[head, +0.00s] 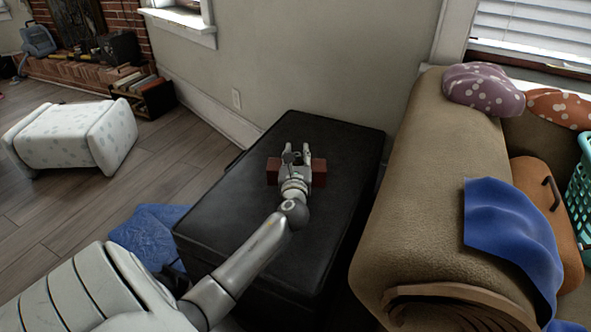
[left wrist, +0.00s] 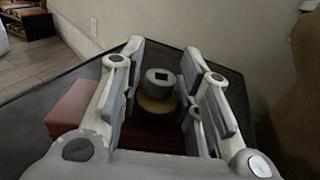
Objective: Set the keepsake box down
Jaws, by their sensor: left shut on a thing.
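The keepsake box (head: 319,172) is reddish brown and shows on both sides of my left gripper (head: 295,150) in the head view. In the left wrist view, part of the box (left wrist: 72,108) shows at the left, below the fingers. A grey knob with a square recess on a brass-coloured base (left wrist: 157,85) stands between the fingers. My left gripper (left wrist: 165,62) is shut on the box, apparently at this knob. The box is at the top of a black chest-like table (head: 345,140); I cannot tell whether its underside touches. The gripper hides the box's middle. My right gripper is not in view.
The black tabletop is otherwise bare. A brown sofa (head: 425,170) with a blue cloth (head: 510,225) stands close on the right, and the wall (head: 300,60) is behind. A blue cloth (head: 150,232) lies on the floor at left, with a white spotted ottoman (head: 72,137) beyond.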

